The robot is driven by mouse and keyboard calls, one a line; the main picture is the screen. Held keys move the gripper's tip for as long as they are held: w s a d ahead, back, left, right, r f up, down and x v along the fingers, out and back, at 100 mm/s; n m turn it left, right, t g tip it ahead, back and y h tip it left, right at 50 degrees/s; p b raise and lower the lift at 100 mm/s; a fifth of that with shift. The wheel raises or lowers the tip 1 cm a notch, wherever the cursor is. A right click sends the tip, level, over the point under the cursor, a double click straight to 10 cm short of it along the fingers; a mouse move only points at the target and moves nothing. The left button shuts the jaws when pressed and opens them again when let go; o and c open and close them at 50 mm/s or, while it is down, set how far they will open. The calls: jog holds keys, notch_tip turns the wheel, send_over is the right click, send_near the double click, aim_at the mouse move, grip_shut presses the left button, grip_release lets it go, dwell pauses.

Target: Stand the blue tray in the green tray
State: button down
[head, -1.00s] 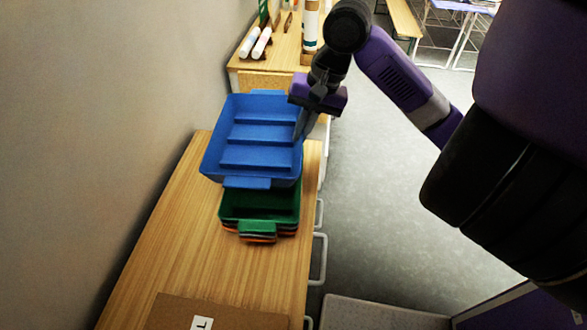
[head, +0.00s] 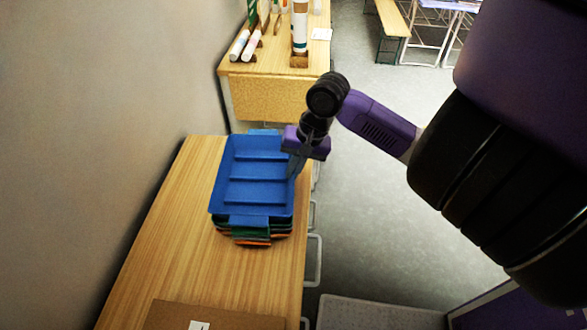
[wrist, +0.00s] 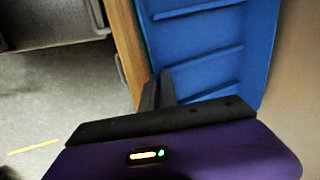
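The blue tray (head: 256,186) sits on top of a stack of trays on the wooden table, lined up over it. Its ribbed inside faces up, and it fills much of the wrist view (wrist: 205,60). The green tray (head: 223,223) is just beneath it, and only a thin strip of its front shows. My gripper (head: 296,172) is at the blue tray's right rim. In the wrist view its two fingers (wrist: 159,92) are close together at the tray's edge. Whether the rim is between the fingertips is hard to see, but the fingers appear closed on it.
Below the green tray are more stacked trays, one with an orange edge (head: 252,242). The table (head: 165,230) is bare left of and in front of the stack. A cardboard box (head: 200,316) lies at the near end. A second table (head: 275,98) with bottles stands beyond.

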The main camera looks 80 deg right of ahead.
jog(key=shift+f+b, duration=0.45)
jog(key=c, duration=1.6)
grip_release()
jog(key=shift+f, duration=0.1)
jog(key=shift+c, duration=0.2)
jog(key=shift+s, duration=0.1)
